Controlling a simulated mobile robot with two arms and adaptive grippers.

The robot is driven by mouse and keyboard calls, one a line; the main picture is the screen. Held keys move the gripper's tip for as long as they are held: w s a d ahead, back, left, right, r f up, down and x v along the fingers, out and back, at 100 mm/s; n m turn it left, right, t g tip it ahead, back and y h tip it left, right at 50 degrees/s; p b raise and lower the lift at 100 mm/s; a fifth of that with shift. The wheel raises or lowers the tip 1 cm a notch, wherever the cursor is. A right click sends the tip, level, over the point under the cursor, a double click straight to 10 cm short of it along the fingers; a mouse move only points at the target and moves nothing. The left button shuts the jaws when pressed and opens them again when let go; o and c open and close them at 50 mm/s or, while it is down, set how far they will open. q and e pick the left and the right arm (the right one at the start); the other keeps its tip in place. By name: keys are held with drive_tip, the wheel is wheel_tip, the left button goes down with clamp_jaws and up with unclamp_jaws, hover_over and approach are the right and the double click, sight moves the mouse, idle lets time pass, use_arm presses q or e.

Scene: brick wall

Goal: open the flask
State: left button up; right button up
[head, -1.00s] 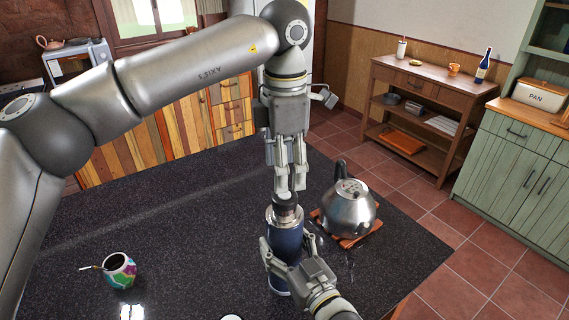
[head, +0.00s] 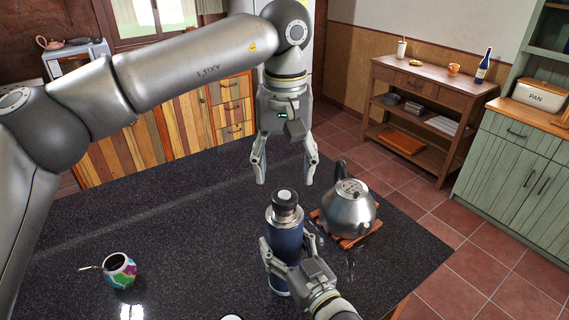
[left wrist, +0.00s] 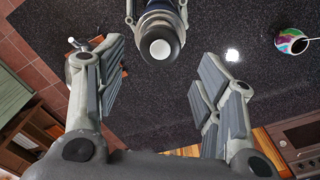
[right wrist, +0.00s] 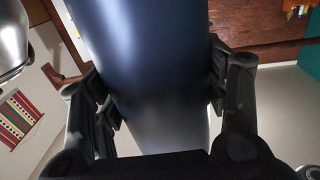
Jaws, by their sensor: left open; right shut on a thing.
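The flask (head: 286,240) is dark blue with a steel collar and stands upright on the dark counter. Its black cap (head: 285,200) with a pale round top is on it. My right gripper (head: 287,262) is shut on the flask's body from the front; the blue body fills the right wrist view (right wrist: 150,70) between the fingers. My left gripper (head: 285,180) is above and a little behind the cap, fingers spread wide and empty. In the left wrist view the cap (left wrist: 160,48) shows beyond the open fingers, apart from them.
A steel kettle (head: 349,208) stands on a wooden trivet (head: 347,241) close to the flask's right. A colourful mate cup (head: 119,271) with a metal straw is at the left. The counter (head: 190,215) between cup and flask is clear.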

sight(284, 194)
use_arm(q)
drive_tip(key=m, duration=0.6)
drive_tip(key=shift+f, duration=4)
